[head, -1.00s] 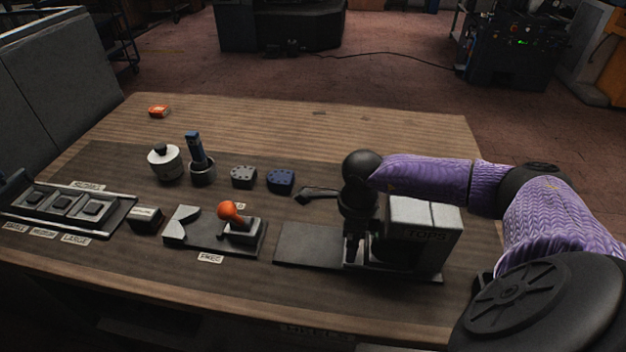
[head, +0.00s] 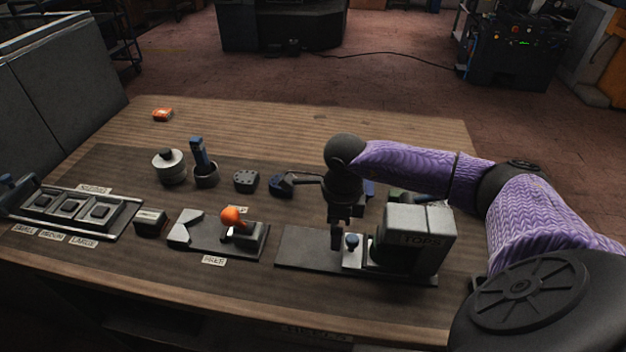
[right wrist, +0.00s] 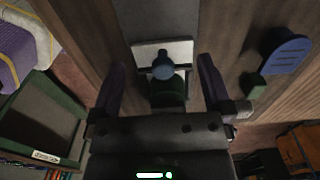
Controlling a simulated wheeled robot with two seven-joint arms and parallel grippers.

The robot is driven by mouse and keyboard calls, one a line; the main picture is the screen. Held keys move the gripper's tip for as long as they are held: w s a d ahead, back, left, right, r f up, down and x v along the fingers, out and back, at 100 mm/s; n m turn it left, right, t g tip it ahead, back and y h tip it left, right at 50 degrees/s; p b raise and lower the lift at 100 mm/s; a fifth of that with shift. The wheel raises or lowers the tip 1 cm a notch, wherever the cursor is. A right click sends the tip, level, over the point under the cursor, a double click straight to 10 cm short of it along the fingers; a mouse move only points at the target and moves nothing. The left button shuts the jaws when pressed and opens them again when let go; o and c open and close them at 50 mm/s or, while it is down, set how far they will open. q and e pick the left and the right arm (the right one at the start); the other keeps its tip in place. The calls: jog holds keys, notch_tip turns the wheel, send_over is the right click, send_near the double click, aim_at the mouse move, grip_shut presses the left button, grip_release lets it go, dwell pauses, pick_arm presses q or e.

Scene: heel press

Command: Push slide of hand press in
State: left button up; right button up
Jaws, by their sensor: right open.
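A pale plate with a blue knob (head: 352,243) sits at that box's left side. In the right wrist view my right gripper (right wrist: 163,88) is open, its fingers either side of the blue knob (right wrist: 163,66); contact is unclear. My left gripper is not in view.
A dark flat plate (head: 305,248) extends left of the TOPS box. A round silver pot (head: 170,167), a blue-handled tool in a cup (head: 203,165) and small heel-shaped blocks (head: 246,181) stand behind. A sorting tray (head: 70,215) lies at left. The back of the table is mostly clear.

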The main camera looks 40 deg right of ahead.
jog(key=shift+w+a+r, duration=0.4)
jog(key=shift+w+a, duration=0.15)
jog(key=shift+w, duration=0.1)
jog(key=shift+r+p, duration=1.15)
jog(key=shift+r, duration=0.35)
